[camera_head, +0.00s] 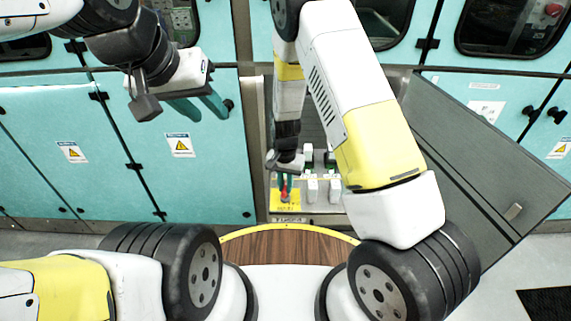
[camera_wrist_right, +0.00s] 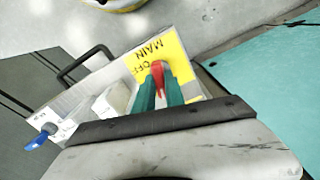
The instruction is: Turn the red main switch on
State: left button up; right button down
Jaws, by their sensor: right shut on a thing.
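The red main switch (camera_wrist_right: 158,72) shows in the right wrist view as a red handle on a yellow plate (camera_wrist_right: 177,47) lettered MAIN and OFF. In the head view the red switch (camera_head: 286,194) and its yellow plate (camera_head: 289,208) are low inside the open cabinet. My right gripper (camera_head: 285,183) reaches down into the cabinet. Its green fingers (camera_wrist_right: 160,88) are shut on the red handle, one on each side, hiding part of it. My left gripper (camera_head: 198,108) is empty in front of the teal doors, its green fingers apart.
White switch blocks (camera_head: 322,188) stand right of the red switch. A blue-handled switch (camera_wrist_right: 38,142) is at the left in the wrist view. The grey cabinet door (camera_head: 480,165) hangs open at the right. Closed teal doors (camera_head: 60,120) flank the left.

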aim_at(285, 187)
jog(key=shift+w+n, duration=0.1)
jog(key=shift+n, duration=1.5)
jog(key=c, duration=1.4)
grip_release()
notch_tip(285, 187, up, 8)
jog(key=shift+f, duration=0.1)
